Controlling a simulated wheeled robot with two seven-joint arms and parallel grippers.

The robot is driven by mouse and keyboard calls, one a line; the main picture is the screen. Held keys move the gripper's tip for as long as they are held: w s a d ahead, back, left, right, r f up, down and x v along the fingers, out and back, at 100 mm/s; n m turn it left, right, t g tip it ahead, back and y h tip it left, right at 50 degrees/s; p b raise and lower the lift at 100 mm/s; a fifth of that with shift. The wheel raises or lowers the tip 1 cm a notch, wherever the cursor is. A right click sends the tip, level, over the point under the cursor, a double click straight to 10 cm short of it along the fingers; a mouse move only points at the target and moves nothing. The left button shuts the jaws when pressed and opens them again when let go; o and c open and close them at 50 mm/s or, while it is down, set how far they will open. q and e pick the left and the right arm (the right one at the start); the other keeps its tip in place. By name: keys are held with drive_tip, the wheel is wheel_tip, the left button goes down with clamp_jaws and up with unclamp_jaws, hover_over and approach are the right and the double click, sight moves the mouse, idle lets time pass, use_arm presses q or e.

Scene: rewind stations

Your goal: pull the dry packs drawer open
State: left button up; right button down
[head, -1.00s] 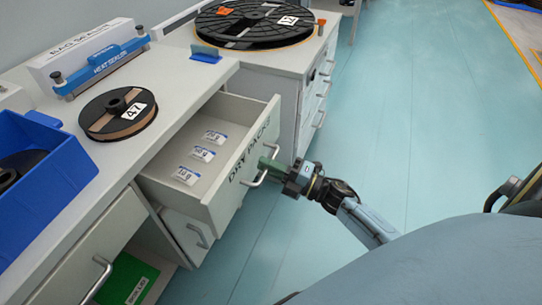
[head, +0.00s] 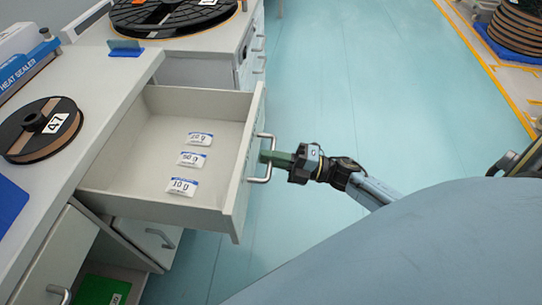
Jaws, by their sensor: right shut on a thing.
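The dry packs drawer (head: 135,206) stands well out from the counter, its inside open to view. Several small white packs lie in it, among them a 10 g pack (head: 182,187) and one behind it (head: 192,159). The drawer's handle (head: 262,178) is on its front panel, which I see almost edge-on, so its label is hidden. My right gripper (head: 268,157) is shut on the handle, with its green fingers at the bar. My left gripper is out of view.
A reel marked 47 (head: 42,128) and a heat sealer (head: 27,62) sit on the counter. A large black reel (head: 172,15) is on the far unit. A green bin (head: 104,290) shows below the drawer. The blue floor (head: 370,90) is clear to the right.

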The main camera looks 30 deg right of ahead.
drive_tip(key=shift+d, duration=0.1)
drive_tip(key=c, duration=1.5)
unclamp_jaws()
drive_tip(key=shift+c, duration=0.2)
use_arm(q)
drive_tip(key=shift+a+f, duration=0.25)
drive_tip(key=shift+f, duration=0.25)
use_arm(e)
drive_tip(key=v, duration=1.3)
drive_tip(key=shift+d, duration=0.15)
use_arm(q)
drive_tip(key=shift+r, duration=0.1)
use_arm(e)
drive_tip(key=shift+s, duration=0.1)
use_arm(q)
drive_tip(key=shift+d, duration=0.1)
